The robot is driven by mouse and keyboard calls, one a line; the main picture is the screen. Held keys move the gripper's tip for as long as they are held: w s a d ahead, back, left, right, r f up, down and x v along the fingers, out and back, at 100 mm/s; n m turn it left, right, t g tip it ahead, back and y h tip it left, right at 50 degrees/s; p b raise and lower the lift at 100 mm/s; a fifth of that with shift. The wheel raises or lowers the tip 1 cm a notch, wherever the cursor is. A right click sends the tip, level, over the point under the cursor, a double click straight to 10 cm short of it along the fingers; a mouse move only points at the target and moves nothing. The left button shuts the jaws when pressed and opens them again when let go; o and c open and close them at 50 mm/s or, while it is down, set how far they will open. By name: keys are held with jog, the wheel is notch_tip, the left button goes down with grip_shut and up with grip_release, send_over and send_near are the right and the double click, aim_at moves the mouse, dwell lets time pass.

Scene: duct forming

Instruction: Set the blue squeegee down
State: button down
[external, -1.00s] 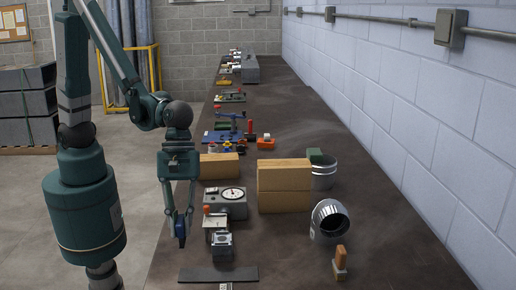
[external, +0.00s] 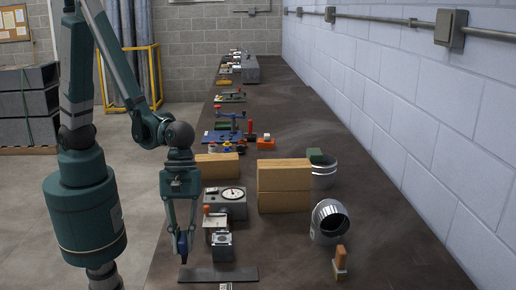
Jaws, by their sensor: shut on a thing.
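The blue squeegee (external: 182,243) is a small, dark blue piece between my fingertips. My fingers hide much of it. My gripper (external: 182,235) points down and is shut on it, near the left edge of the bench. The squeegee's lower end appears close to the left end of a flat dark strip (external: 222,273). I cannot tell whether it touches the strip or the bench.
The bench (external: 285,255) has free room at front centre. A grey gauge box (external: 226,204) and small metal block (external: 221,246) stand right of my gripper. Wooden blocks (external: 284,200), a metal duct elbow (external: 322,232) and a wooden-handled tool (external: 340,262) are farther right.

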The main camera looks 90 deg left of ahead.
aim_at(185, 253)
jog(key=shift+f, duration=0.15)
jog(key=shift+f+b, duration=0.3)
jog(key=shift+f, duration=1.65)
jog(key=shift+f, duration=0.15)
jog(key=c, duration=2.4)
grip_release()
jog(key=shift+o, duration=0.2)
jog(key=shift+r, duration=0.2)
jog(key=shift+p+v, duration=0.8)
jog(key=shift+v, duration=5.15)
jog(key=shift+a+r, duration=0.1)
jog(key=shift+a, duration=0.1)
